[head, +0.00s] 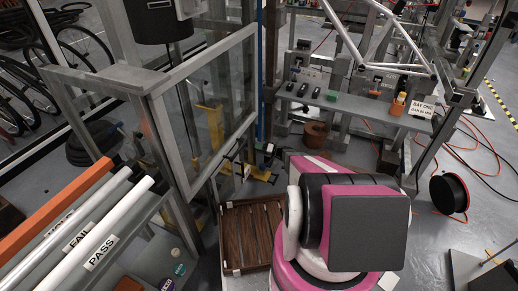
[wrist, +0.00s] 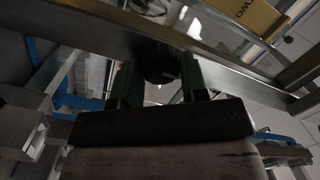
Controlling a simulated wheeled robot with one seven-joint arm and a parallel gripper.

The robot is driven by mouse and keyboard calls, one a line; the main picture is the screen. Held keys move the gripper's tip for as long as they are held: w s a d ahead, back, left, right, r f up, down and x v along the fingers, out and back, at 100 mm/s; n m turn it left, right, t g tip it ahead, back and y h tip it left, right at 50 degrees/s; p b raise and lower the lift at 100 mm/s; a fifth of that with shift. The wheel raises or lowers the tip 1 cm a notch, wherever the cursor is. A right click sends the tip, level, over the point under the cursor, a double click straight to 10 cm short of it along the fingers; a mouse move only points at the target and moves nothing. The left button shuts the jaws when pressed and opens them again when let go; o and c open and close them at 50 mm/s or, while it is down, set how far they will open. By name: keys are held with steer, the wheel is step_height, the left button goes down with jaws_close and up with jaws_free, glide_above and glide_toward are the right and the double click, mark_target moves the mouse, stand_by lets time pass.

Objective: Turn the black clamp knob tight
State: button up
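The black clamp knob (wrist: 158,63) shows in the wrist view as a dark round shape against a grey metal beam. My gripper (wrist: 158,78) has its two green fingers on either side of the knob. The fingers are partly closed and the knob fills the gap between them, so they appear to hold it; the exact contact is too dark to see. In the head view my pink and black arm fills the lower middle, and the gripper and the knob cannot be made out.
A wooden tray (head: 223,249) lies left of my arm. A glass-panelled metal frame (head: 160,85) stands at the left, beside the labelled PASS tube (head: 120,222). A grey shelf (head: 375,110) with small items is behind my arm. A black cable reel (head: 449,194) and orange cables lie at the right.

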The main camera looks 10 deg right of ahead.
steer(key=shift+m, duration=0.3)
steer(key=m+t, duration=0.1)
steer(key=m, duration=0.7)
steer(key=m+t, duration=0.1)
steer(key=m, duration=0.7)
steer(key=m+t, duration=0.1)
steer(key=m, duration=0.8)
steer(key=shift+s+f+h, duration=0.1)
steer(key=shift+f+h, duration=0.05)
steer(key=shift+h, duration=0.15)
stand_by(0.3)
steer(key=o, duration=0.9)
